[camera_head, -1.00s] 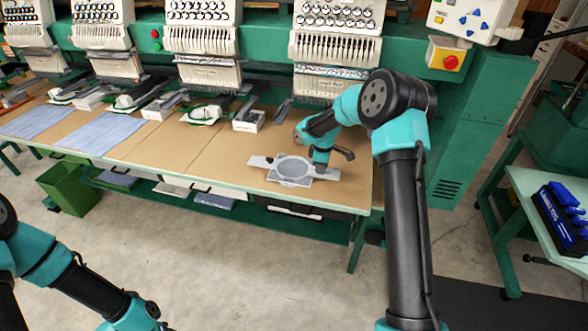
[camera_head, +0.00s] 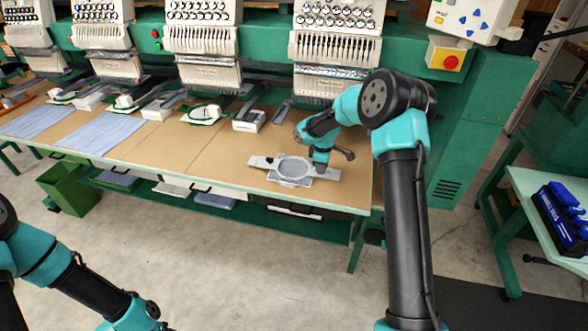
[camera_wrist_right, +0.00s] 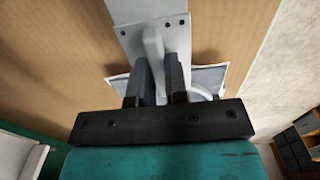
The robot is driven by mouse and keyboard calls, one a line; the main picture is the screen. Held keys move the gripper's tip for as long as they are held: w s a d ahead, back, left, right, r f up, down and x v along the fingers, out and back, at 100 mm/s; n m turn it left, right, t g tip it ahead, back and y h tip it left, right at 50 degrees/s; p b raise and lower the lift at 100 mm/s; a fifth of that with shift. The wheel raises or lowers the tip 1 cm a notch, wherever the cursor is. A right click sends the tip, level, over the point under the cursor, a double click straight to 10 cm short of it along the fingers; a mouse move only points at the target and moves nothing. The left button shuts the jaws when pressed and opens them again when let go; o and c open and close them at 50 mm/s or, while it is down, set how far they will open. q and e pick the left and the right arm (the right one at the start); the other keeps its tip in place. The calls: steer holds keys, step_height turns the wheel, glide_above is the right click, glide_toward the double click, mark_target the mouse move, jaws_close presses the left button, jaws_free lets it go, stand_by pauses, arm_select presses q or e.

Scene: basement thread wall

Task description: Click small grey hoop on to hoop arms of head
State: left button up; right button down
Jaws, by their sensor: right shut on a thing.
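The small grey hoop (camera_head: 293,181) is a round ring with flat pale bracket plates to either side. In the head view it is at the front right of the tan table. My right gripper (camera_head: 320,165) reaches down at the ring's right side. In the right wrist view my right gripper (camera_wrist_right: 160,68) is shut on a pale upright part of the hoop's bracket plate (camera_wrist_right: 150,12), and part of the ring (camera_wrist_right: 200,92) shows behind the fingers. The rightmost head (camera_head: 335,50) stands behind the table. Its hoop arms (camera_head: 283,110) are partly hidden by my arm.
A small white box (camera_head: 249,121) and a green-framed hoop (camera_head: 203,114) lie further left on the table (camera_head: 150,153). Blue cloths (camera_head: 101,132) lie at the left. A control panel with a red button (camera_head: 450,62) is at upper right. Bare table lies left of the hoop.

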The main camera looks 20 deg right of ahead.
steer(key=shift+r, duration=0.15)
steer(key=shift+r, duration=1.9)
